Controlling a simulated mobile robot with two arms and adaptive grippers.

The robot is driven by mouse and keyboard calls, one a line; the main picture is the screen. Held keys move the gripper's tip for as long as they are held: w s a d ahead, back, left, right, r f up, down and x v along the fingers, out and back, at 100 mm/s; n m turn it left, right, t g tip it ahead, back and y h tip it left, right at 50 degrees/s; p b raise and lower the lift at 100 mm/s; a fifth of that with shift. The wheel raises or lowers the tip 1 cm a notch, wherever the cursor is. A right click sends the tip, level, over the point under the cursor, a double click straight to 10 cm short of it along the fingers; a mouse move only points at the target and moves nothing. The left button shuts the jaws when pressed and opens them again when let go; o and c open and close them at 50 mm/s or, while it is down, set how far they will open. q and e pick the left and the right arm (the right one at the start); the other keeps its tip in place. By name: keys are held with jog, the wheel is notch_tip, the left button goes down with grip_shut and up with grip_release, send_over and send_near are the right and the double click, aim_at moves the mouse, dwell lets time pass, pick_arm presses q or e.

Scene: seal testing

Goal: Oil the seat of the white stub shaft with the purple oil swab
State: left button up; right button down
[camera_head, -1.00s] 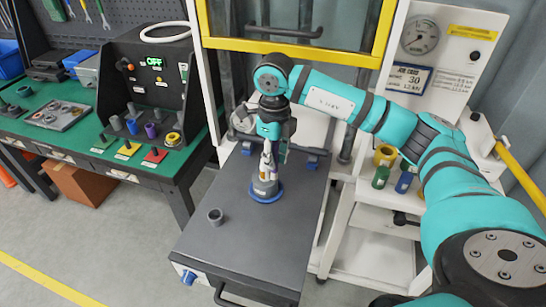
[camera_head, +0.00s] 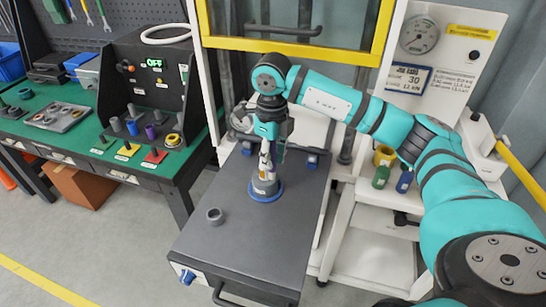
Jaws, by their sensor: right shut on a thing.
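My right gripper (camera_head: 266,166) points down at the grey tabletop of the cart. It is shut on a small pale thing, mostly hidden by the fingers; I cannot tell whether it is the swab or the shaft. Directly below, a grey cylinder (camera_head: 265,185) stands on a blue round base (camera_head: 266,195); I cannot tell whether the held thing touches it. A small purple piece (camera_head: 151,131) stands among grey pieces on the green bench; I cannot tell what it is. I cannot make out the white stub shaft for certain. My left gripper is not in view.
A small grey cup-like ring (camera_head: 215,216) stands on the cart top (camera_head: 240,245), whose front is otherwise clear. The green bench (camera_head: 90,150) holds a dark control box at left. A yellow-framed press stands behind. Green (camera_head: 381,177) and blue (camera_head: 404,182) bottles stand at right.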

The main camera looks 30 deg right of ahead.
jog(key=shift+s+f, duration=0.3)
jog(key=shift+f, duration=0.35)
jog(key=shift+s+f, duration=0.1)
jog(key=shift+s, duration=0.05)
jog(key=r+p, duration=0.1)
jog(key=r, duration=0.2)
jog(key=r+p, duration=0.2)
jog(key=r, duration=0.1)
jog(key=r+p, duration=0.2)
jog(key=r, duration=0.1)
jog(key=shift+d+r, duration=0.15)
jog(key=shift+d, duration=0.1)
jog(key=shift+f, duration=0.2)
jog(key=shift+g, duration=0.4)
jog(key=shift+f+b, duration=2.5)
jog(key=shift+f, duration=1.3)
jog(key=shift+w+d, duration=0.15)
jog(key=shift+w, duration=0.05)
